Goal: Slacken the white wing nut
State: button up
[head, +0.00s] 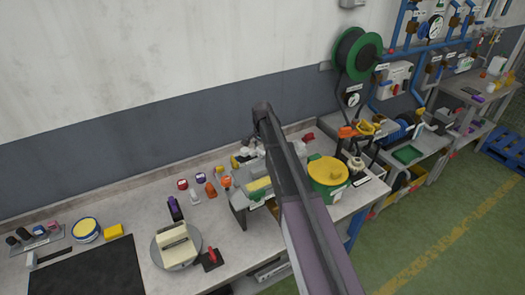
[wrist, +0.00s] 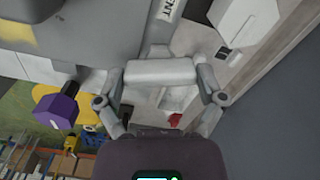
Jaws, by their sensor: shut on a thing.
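In the wrist view the two fingers of my gripper (wrist: 160,88) stand at both ends of a pale grey-white bar (wrist: 160,71), which looks like the white wing nut. The gripper is shut on it. A small stub shows just beyond the bar, against a grey machine body (wrist: 90,30). In the head view my arm hides most of this spot, and the fingers cannot be made out there.
A purple knob on a black stem (wrist: 58,108) is left of my fingers, and a white faceted part (wrist: 245,20) is at upper right. The bench holds a yellow-topped green container (head: 327,170), a round plate (head: 176,247) and a black mat (head: 85,275).

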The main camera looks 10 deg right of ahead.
jog(key=n, duration=0.6)
jog(key=shift+s+a+n, duration=0.1)
jog(key=shift+n, duration=0.2)
jog(key=n, duration=0.6)
jog(key=shift+n, duration=0.3)
jog(key=o, duration=0.8)
jog(key=shift+m, duration=0.4)
